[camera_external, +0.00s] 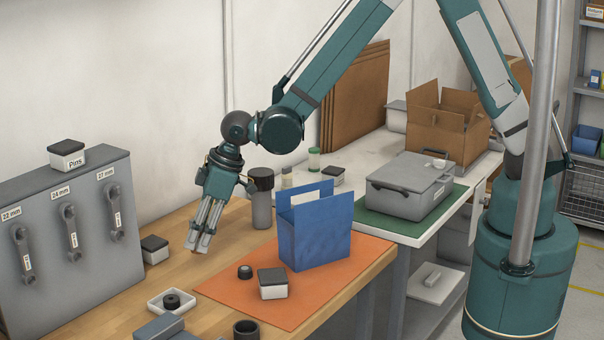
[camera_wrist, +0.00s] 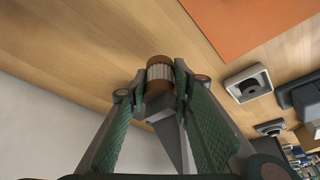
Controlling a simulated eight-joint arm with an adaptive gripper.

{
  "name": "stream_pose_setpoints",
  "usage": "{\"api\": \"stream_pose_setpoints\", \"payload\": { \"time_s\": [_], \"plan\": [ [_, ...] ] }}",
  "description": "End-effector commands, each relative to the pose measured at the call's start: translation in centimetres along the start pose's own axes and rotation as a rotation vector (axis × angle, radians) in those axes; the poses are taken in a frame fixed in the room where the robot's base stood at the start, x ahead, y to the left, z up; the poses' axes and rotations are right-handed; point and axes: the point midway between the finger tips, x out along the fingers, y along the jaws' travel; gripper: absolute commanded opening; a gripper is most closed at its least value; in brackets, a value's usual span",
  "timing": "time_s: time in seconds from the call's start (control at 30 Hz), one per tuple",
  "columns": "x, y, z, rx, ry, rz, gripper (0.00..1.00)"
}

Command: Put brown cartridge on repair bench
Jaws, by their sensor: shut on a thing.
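My gripper (camera_external: 201,240) points down over the wooden worktop (camera_external: 190,266), left of the orange mat (camera_external: 235,290). In the wrist view my gripper (camera_wrist: 158,92) is shut on the brown cartridge (camera_wrist: 160,73), a short cylinder with brown ends and a ribbed silvery middle. The cartridge sits at the fingertips, with wood behind it; I cannot tell whether it touches the wood. In the external view the fingers mostly hide it. A second, white bench (camera_external: 385,148) with a green mat (camera_external: 402,229) stands behind. Neither bench carries a label naming it the repair bench.
A grey cabinet with wrenches (camera_external: 72,220) stands at left, a black-lidded box (camera_external: 154,249) beside it. A grey canister (camera_external: 261,200) stands close behind my gripper. A blue holder (camera_external: 318,240) and small box (camera_external: 272,284) occupy the orange mat.

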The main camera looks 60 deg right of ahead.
Motion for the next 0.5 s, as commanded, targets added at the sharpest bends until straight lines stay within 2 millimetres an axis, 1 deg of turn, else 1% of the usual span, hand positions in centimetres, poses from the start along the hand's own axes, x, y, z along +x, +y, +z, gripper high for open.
{"api": "stream_pose_setpoints", "payload": {
  "time_s": [0.27,0.37,0.5],
  "plan": [
    [0.1,0.0,0.0,0.0,0.0,0.0,0.11],
    [0.7,0.0,0.2,0.0,0.0,0.0,0.11],
    [1.9,0.0,0.7,0.0,0.0,0.0,0.11]
  ]
}}
